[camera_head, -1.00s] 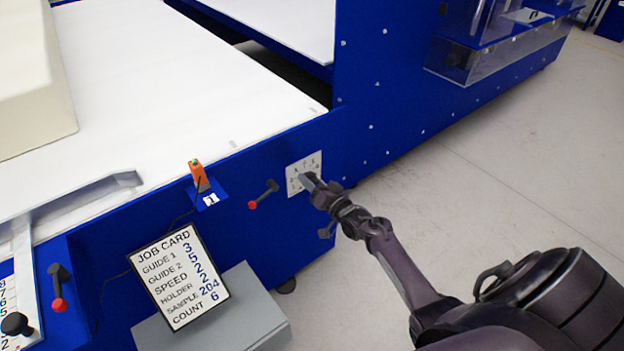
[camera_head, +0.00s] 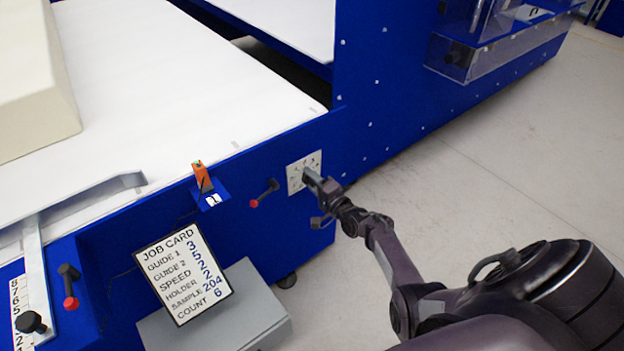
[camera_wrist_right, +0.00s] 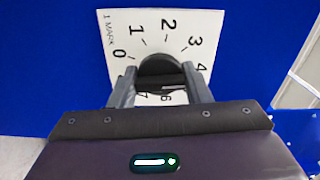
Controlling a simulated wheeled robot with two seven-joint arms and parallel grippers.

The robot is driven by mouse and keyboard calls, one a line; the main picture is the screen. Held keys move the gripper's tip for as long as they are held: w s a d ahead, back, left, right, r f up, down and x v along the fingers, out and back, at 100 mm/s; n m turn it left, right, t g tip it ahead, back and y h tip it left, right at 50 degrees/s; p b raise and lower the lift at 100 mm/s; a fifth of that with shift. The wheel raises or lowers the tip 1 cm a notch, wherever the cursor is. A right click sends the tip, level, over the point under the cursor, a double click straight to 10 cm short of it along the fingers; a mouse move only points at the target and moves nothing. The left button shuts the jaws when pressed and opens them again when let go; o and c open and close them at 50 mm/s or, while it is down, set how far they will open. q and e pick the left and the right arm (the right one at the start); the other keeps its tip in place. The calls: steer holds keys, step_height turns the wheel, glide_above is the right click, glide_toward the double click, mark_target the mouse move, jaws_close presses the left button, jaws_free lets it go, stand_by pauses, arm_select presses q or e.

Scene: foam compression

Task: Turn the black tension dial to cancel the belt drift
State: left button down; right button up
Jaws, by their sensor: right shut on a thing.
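The black dial (camera_wrist_right: 160,68) sits on a white numbered plate (camera_wrist_right: 116,48) fixed to the blue machine side. In the right wrist view the numbers 0, 1, 2, 3, 4 show around its upper half; the lower ones are partly hidden. My right gripper (camera_wrist_right: 160,86) is shut on the dial, one finger on each side. In the head view the right gripper (camera_head: 309,176) reaches the plate (camera_head: 296,184) and hides most of the dial. The white belt (camera_head: 170,95) lies on the machine. My left gripper is not in view.
A job card (camera_head: 182,274) leans on a grey box (camera_head: 262,318) below. A red-tipped lever (camera_head: 264,193) is left of the plate, and an orange device (camera_head: 201,177) is above it. A cream foam block (camera_head: 35,85) rests on the belt. Floor at right is clear.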

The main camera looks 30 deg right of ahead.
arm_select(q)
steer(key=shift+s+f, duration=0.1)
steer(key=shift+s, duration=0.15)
arm_select(e)
steer(key=shift+m, duration=0.6)
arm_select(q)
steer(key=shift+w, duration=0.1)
arm_select(e)
steer(key=o, duration=1)
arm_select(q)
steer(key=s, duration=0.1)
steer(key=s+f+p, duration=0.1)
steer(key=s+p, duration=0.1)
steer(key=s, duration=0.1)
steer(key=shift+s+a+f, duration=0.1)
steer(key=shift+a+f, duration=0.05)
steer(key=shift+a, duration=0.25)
arm_select(e)
steer(key=s, duration=0.8)
steer(key=shift+d, duration=0.3)
steer(key=shift+w, duration=0.1)
